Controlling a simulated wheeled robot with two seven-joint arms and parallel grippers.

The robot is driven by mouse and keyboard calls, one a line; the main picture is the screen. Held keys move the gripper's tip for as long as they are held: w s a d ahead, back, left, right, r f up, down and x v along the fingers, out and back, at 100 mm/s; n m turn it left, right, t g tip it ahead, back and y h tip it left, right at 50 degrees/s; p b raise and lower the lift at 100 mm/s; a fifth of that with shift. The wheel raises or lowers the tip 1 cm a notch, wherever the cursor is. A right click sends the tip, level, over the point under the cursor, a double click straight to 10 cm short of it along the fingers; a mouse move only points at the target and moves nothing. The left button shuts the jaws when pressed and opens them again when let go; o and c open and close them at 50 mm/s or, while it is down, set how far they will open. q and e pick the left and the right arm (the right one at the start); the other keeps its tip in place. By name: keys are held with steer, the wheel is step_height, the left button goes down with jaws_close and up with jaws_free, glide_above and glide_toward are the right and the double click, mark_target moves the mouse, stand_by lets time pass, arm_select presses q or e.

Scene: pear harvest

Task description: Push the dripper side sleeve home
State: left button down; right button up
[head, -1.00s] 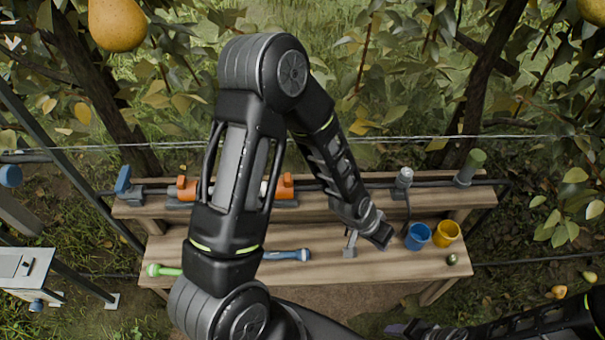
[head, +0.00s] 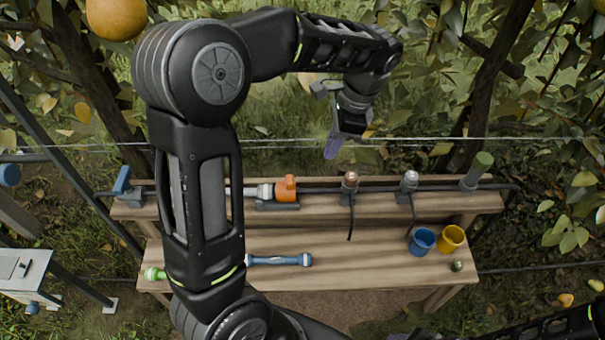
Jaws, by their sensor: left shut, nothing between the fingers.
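A dark pipe line runs along the bench's upper shelf. On it a pale grey sleeve (head: 265,191) sits against the left side of an orange clamp (head: 286,188); I cannot tell how far it is seated. To the right stand a copper-topped dripper (head: 350,182) and a grey-topped dripper (head: 409,181), each with a thin dark tube hanging down. My left arm hides the pipe's left part. Only a sliver of my right gripper (head: 402,336) shows at the bottom edge.
A blue handled tool (head: 280,260) and a green-ended tool (head: 154,273) lie on the lower bench (head: 370,262). A blue cup (head: 422,240) and a yellow cup (head: 451,238) stand at right. A wire (head: 440,140) crosses behind the shelf. The bench's middle is clear.

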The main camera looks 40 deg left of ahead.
mark_target(286, 186)
arm_select(q)
steer(key=shift+f, duration=0.1)
steer(key=s+a+f+p, duration=0.1)
steer(key=s+a+f, duration=0.3)
steer(key=f, duration=0.5)
steer(key=shift+a+f, duration=0.3)
steer(key=shift+a, duration=0.25)
arm_select(e)
steer(key=shift+r, duration=0.5)
arm_select(q)
steer(key=shift+a, duration=0.1)
